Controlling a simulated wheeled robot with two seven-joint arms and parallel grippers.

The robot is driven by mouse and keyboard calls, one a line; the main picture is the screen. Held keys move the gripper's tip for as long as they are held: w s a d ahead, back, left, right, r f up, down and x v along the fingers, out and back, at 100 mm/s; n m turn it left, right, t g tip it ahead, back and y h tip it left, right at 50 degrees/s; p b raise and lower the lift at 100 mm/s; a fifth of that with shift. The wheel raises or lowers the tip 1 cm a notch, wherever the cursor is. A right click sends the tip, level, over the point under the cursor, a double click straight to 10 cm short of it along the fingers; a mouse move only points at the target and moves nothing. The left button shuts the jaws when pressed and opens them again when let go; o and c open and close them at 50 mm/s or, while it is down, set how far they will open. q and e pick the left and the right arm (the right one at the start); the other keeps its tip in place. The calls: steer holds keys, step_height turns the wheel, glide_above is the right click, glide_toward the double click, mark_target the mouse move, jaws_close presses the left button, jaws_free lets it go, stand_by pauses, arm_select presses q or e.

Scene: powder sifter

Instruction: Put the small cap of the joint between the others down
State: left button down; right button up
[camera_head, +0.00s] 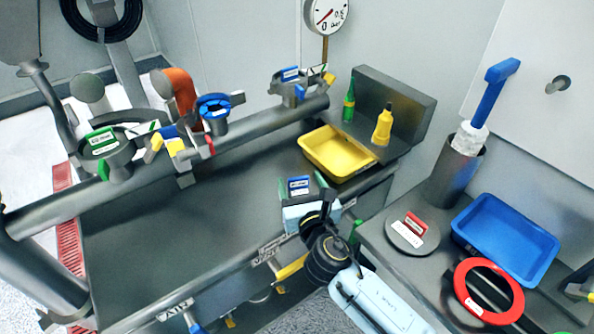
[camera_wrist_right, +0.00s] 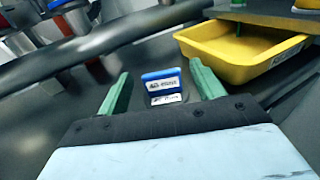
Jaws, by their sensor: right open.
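A small cap with a blue-and-white labelled tab (camera_head: 299,182) is on the dark bench top. It also shows in the right wrist view (camera_wrist_right: 161,84), upright between my two green fingers. My right gripper (camera_head: 302,188) is open around the tab, with a gap on both sides. The cap's lower part is partly hidden by the gripper body. A grey pipe joint with a blue ring (camera_head: 214,104) stands on the long pipe. A green-labelled part (camera_head: 101,141) is to its left and a blue-labelled part (camera_head: 290,74) is at the pipe's far end. My left gripper is not in view.
A yellow tray (camera_head: 341,170) is just behind and right of my gripper, near a yellow bottle (camera_head: 383,124). A red-tabbed disc (camera_head: 413,235), blue tray (camera_head: 505,238) and red ring (camera_head: 489,292) lie on the right bench. The bench left of my gripper is clear.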

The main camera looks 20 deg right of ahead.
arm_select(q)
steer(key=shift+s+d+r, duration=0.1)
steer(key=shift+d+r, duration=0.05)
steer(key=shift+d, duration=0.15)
arm_select(e)
steer(key=s, duration=0.7)
steer(key=shift+s+a+r, duration=0.2)
steer(key=shift+s+r, duration=0.15)
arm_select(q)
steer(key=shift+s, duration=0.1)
